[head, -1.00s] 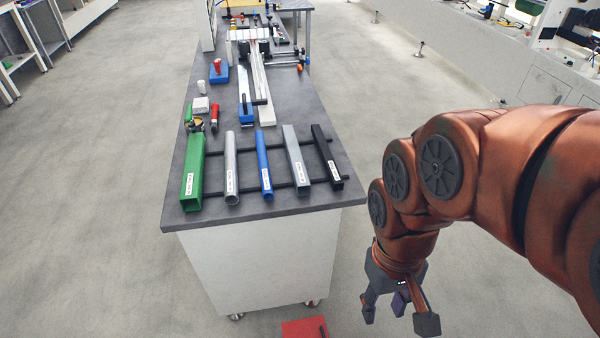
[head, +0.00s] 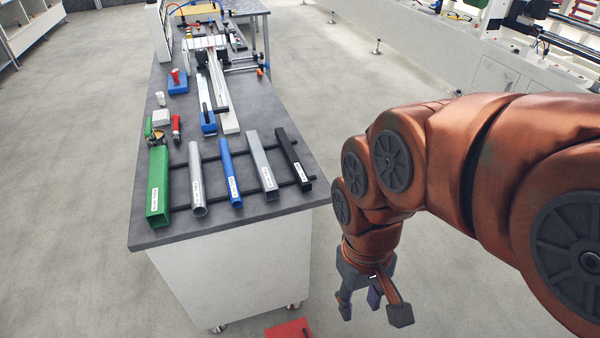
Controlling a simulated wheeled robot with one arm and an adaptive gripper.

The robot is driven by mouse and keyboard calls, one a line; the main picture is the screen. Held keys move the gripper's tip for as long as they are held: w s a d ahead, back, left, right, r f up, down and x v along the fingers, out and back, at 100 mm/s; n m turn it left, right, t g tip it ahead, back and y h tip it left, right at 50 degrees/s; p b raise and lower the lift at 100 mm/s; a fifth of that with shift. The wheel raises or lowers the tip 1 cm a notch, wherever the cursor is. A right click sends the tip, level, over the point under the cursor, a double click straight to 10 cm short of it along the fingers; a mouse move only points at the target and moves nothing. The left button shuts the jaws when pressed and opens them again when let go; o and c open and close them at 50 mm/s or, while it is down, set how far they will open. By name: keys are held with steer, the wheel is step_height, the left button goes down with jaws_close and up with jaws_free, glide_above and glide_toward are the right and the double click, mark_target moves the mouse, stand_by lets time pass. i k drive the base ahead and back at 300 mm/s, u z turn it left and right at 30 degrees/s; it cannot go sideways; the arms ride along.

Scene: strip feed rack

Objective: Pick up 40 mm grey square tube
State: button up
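The grey square tube (head: 262,163) lies on the rack near the front of the bench, with a white label near its front end. It is between a blue tube (head: 230,170) on its left and a black tube (head: 291,156) on its right. My gripper (head: 372,312) hangs in the air off the right side of the bench, lower than the bench top and pointing down. Its fingers are spread open with nothing between them. The label's print is too small to read.
A green square tube (head: 159,188) and a silver round tube (head: 197,178) lie further left on the dark rack bars. Small items and a clamp-like machine (head: 215,85) stand behind on the bench (head: 165,236). A red object (head: 288,329) is on the floor.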

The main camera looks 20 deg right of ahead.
mark_target(271, 189)
steer(key=k, duration=1.15)
steer(key=u, duration=0.95)
steer(key=i, duration=1.35)
